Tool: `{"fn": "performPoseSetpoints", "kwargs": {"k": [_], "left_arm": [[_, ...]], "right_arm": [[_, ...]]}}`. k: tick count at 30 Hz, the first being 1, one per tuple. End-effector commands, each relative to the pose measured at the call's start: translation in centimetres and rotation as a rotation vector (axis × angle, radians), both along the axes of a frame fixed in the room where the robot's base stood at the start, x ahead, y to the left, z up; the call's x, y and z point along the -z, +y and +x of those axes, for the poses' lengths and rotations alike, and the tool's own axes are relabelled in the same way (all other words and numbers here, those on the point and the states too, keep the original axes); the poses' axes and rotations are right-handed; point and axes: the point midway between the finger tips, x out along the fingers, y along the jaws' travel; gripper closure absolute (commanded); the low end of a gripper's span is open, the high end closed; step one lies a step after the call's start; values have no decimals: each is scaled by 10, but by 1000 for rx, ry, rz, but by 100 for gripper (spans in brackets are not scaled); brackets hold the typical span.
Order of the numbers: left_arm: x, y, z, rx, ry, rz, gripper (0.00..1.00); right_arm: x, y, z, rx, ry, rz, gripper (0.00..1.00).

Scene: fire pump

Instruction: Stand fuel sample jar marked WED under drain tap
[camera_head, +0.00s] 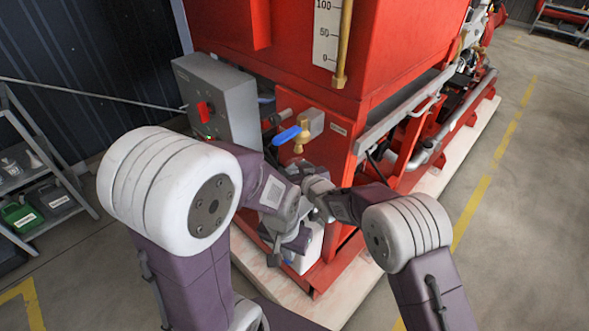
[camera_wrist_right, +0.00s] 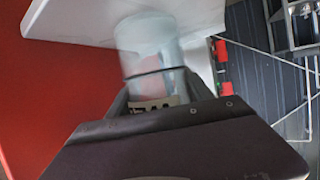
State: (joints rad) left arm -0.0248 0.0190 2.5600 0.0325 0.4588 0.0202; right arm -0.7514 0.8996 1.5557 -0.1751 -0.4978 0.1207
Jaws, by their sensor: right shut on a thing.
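The drain tap is brass (camera_head: 300,148) with a blue lever (camera_head: 286,135), at the lower front of the red tank. In the right wrist view, a pale translucent jar (camera_wrist_right: 150,58) has a dark band around it and a white label (camera_wrist_right: 158,103), partly hidden and blurred, its lettering not surely readable. My right gripper (camera_wrist_right: 152,100) is shut on this jar. In the head view, my right gripper (camera_head: 305,183) is below the tap, crowded by the arms, and the jar cannot be made out there. My left gripper (camera_head: 280,252) is lower, beside a white object (camera_head: 309,250); its jaws are unclear.
A grey control box (camera_head: 222,100) with a red switch stands left of the tap. The red frame (camera_head: 350,165) rests on a pale plinth (camera_head: 345,295). A shelf (camera_head: 35,190) with containers is at far left. The floor at right is clear.

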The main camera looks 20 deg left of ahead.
Motion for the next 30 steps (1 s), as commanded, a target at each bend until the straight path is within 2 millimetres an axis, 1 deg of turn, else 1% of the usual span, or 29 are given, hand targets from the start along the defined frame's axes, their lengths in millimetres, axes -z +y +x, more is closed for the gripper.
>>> {"fn": "performPoseSetpoints", "kwargs": {"k": [4,5,14,17,20,30], "left_arm": [[5,0,0,0,0,0,100],[3,0,0,0,0,0,100],[2,0,0,0,0,0,100],[-3,0,0,0,0,0,100],[0,0,0,0,0,0,100],[2,0,0,0,0,0,100]], "right_arm": [[5,0,0,0,-1,1,88],[3,0,0,0,0,0,32],[2,0,0,0,0,0,31],[-3,-1,0,0,0,0,31],[-6,-8,-7,0,0,0,31],[-29,-51,-45,0,0,0,31]]}}
